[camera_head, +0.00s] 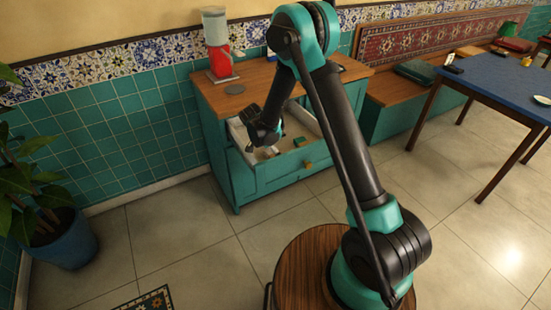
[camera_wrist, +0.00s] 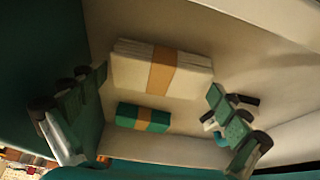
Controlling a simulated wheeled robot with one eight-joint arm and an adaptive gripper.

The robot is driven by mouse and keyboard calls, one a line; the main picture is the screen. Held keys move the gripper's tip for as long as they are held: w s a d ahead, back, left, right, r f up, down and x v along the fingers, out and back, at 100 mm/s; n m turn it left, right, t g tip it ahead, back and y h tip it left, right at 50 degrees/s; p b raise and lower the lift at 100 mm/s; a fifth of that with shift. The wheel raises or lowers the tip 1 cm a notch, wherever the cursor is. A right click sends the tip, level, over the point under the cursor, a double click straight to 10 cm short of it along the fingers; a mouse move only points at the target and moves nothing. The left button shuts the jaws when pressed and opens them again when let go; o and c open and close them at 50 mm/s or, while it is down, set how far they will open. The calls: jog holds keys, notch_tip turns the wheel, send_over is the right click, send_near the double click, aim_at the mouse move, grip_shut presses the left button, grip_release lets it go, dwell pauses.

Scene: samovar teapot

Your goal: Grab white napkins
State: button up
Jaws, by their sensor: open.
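The white napkins (camera_wrist: 135,66) are a flat stack with a tan paper band around the middle. They lie in the open drawer (camera_head: 290,173) of the teal cabinet. In the wrist view they sit near the top middle, between and beyond the two fingers. My gripper (camera_wrist: 155,130) is open and empty, with one finger at the left and one at the right. In the head view my gripper (camera_head: 264,144) reaches down into the left part of the drawer and hides most of what lies under it.
A smaller green banded stack (camera_wrist: 130,115) lies beside the white napkins. A green item (camera_head: 299,142) lies further right in the drawer. The drawer's walls stand close around my gripper. A red and clear dispenser (camera_head: 217,48) stands on the cabinet top (camera_head: 245,85).

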jog(key=shift+f, duration=0.15)
jog(key=shift+c, duration=0.2)
jog(key=c, duration=0.8)
